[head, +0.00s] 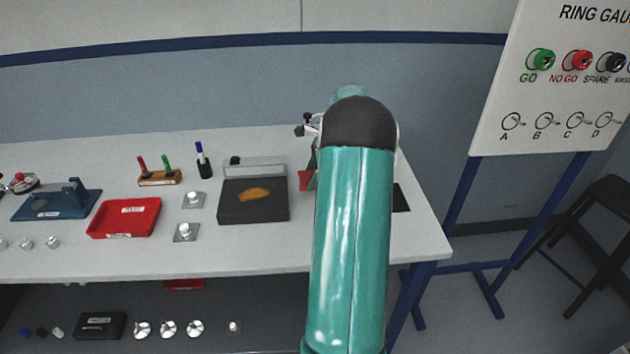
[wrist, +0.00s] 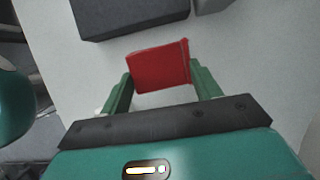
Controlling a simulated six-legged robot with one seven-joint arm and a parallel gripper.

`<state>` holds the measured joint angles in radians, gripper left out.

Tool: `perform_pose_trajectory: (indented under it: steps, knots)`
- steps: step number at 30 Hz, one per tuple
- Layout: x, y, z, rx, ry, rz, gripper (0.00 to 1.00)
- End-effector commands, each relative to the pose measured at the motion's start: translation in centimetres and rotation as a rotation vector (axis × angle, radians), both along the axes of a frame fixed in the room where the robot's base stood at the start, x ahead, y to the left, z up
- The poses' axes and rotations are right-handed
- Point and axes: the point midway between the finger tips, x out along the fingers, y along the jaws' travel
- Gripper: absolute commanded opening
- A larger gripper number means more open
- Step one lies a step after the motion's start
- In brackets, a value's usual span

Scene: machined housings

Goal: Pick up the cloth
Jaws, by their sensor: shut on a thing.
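A red cloth (wrist: 160,66) is between the two green fingers of my gripper (wrist: 163,80) in the wrist view. It looks like a flat, roughly square piece, and the fingers meet its left and right edges. In the head view a small part of the red cloth (head: 305,181) shows just left of my arm, right of the dark plate. My arm hides most of the gripper there. Whether the cloth touches the table cannot be told.
A dark surface plate (head: 240,212) with a brown-orange piece (head: 254,194) on it lies left of the cloth. Further left are a red tray (head: 125,219), a pen stand (head: 160,178) and a blue fixture (head: 55,204). A gauge board (head: 550,90) stands right of the table.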

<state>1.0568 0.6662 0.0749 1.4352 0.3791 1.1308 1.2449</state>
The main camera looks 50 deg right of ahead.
Motion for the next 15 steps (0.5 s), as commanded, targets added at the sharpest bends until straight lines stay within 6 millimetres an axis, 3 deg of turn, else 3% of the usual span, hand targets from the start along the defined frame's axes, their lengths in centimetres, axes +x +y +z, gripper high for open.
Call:
perform_pose_trajectory:
  steps: [6,15]
  knots:
    - [-0.3,3.6,4.5,-0.004,-0.002,0.000,0.41]
    - [-0.8,9.5,6.9,-0.001,-0.001,0.001,0.41]
